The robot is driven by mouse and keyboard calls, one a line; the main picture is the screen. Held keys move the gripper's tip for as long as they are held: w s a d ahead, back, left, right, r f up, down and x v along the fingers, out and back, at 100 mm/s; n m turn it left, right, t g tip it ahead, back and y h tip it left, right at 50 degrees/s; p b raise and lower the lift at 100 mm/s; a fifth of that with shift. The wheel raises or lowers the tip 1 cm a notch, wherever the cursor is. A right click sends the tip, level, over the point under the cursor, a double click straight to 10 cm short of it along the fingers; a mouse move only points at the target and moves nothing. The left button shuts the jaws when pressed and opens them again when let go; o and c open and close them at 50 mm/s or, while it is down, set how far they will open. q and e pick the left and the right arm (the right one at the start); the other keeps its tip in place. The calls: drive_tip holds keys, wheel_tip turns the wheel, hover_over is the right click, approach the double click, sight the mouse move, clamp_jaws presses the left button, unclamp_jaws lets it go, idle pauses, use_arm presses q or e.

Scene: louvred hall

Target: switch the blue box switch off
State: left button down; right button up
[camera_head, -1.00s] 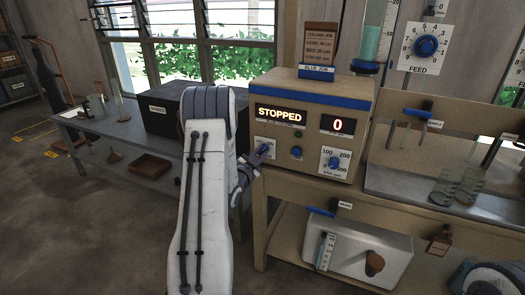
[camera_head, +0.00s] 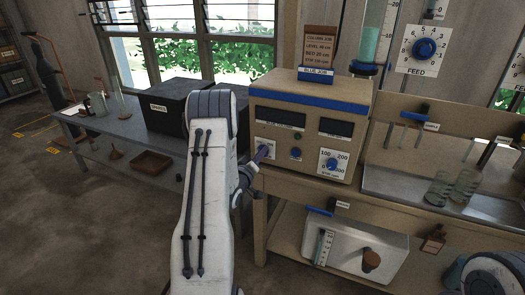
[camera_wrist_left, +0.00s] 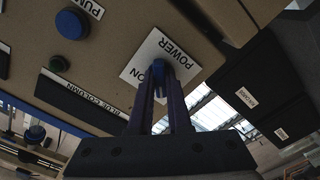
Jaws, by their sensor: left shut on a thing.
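The blue box (camera_head: 306,150) is a tan control box with a blue band, standing on a wooden bench. Both of its display windows (camera_head: 282,117) are dark. Its power switch (camera_wrist_left: 158,68) is a small blue lever on a white plate marked POWER and ON in the left wrist view. My left gripper (camera_head: 262,153) is at the lower left of the box front. Its two fingers (camera_wrist_left: 160,88) are shut on the switch lever, and the fingers hide part of the lever and plate. My right gripper does not show.
A blue button (camera_head: 296,153) and a speed dial (camera_head: 332,163) sit beside the switch on the box front. A black case (camera_head: 163,108) stands on the grey table to the left. Glass beakers (camera_head: 466,184) stand on the tray at right.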

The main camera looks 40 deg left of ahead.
use_arm(q)
drive_tip(key=c, duration=0.8)
unclamp_jaws()
drive_tip(key=shift+s, duration=0.1)
drive_tip(key=shift+v, duration=3.4)
drive_tip(key=shift+s+d, duration=0.1)
